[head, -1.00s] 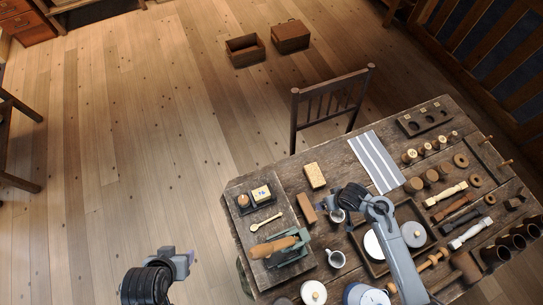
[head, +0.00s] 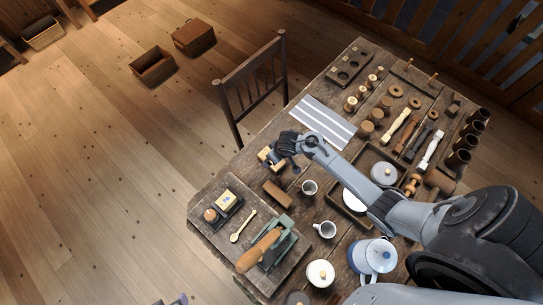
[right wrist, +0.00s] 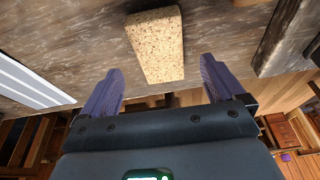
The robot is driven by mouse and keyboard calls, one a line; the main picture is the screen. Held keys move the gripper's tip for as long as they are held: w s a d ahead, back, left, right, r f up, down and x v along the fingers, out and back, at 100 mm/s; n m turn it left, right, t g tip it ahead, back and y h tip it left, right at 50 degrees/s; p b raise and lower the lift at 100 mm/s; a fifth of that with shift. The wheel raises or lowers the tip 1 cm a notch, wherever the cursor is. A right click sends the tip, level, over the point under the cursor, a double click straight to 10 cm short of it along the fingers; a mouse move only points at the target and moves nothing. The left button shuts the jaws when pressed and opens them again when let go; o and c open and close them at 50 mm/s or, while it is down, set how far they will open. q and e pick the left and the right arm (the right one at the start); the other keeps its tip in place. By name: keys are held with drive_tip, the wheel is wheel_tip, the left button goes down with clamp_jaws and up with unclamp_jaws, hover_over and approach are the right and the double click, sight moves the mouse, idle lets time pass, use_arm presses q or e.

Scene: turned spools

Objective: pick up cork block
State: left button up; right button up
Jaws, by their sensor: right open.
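The cork block (right wrist: 157,45) is a speckled tan block on the worn wooden table. In the right wrist view it lies just beyond and between my right fingertips, with clear gaps on both sides. In the head view the cork block (head: 264,154) is partly hidden under my right gripper (head: 274,160), near the table's chair-side edge. My right gripper, also in the right wrist view (right wrist: 160,68), is open and empty. Only a tip of my left gripper (head: 172,300) shows at the bottom edge of the head view; its jaws cannot be read.
A brown block (head: 278,193) and a mug (head: 309,187) stand close to my right gripper. A striped cloth (head: 324,122) lies toward the back. A board (head: 222,240) with a spoon and a plane is at the left. A chair (head: 252,85) stands at the table's edge.

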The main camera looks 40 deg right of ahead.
sight(261, 156)
drive_tip(key=shift+b+x, duration=0.6)
drive_tip(key=shift+x, duration=1.7)
drive_tip(key=shift+w+r, duration=0.1)
drive_tip(key=shift+w, duration=0.05)
drive_tip(key=shift+c, duration=0.2)
drive_tip(key=c, duration=1.1)
